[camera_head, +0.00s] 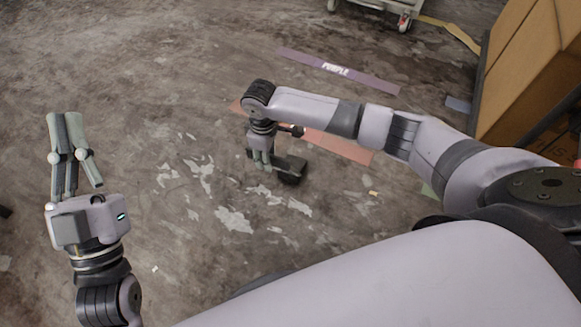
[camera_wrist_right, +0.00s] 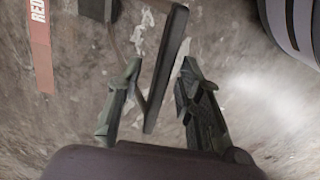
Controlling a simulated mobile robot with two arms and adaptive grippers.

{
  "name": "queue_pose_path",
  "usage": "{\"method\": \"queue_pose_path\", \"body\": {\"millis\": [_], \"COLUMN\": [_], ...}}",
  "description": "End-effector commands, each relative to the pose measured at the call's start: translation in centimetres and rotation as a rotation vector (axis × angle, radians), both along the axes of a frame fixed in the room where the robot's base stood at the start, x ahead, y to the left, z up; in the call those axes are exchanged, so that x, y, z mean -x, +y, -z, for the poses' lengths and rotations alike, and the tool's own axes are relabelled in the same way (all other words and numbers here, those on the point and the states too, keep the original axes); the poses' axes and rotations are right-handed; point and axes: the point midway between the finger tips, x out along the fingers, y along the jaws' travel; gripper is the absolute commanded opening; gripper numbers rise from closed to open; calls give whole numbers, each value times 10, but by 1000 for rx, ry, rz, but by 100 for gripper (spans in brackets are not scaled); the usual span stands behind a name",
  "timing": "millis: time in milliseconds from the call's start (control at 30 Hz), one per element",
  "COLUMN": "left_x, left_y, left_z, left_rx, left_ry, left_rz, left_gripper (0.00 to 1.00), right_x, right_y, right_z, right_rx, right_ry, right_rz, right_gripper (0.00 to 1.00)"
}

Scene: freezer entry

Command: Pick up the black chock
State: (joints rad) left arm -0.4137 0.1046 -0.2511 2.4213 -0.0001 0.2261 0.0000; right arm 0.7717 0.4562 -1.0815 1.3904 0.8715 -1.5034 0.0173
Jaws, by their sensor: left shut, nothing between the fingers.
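The black chock (camera_head: 291,168) lies on the concrete floor near the middle of the head view. My right gripper (camera_head: 262,166) points down beside it, at its left end. In the right wrist view the chock shows as a dark, narrow bar (camera_wrist_right: 166,68) running between the two fingers of my right gripper (camera_wrist_right: 160,66). The fingers are apart, with floor showing between the bar and the right finger. Whether the left finger touches the chock I cannot tell. My left gripper (camera_head: 65,116) is shut and empty, far to the left above the floor.
A red floor strip (camera_head: 342,147) runs beneath my right forearm, and a purple strip (camera_head: 340,70) lies farther back. Cardboard boxes (camera_head: 520,75) stand at the right. A wheeled cart (camera_head: 385,8) is at the top. The floor around the chock is mostly clear.

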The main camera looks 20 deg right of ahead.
Motion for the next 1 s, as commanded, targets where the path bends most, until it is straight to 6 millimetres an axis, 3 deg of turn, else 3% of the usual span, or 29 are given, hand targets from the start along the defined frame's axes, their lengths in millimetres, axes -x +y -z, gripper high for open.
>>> {"method": "queue_pose_path", "body": {"millis": [1000], "left_x": [-7], "left_y": [-1], "left_z": [10], "left_rx": [-19], "left_ry": [62], "left_rz": [-4], "left_gripper": [0], "right_x": [0], "right_y": [0], "right_z": [2], "right_rx": [0], "right_ry": [0], "right_rz": [0], "right_gripper": [33]}}
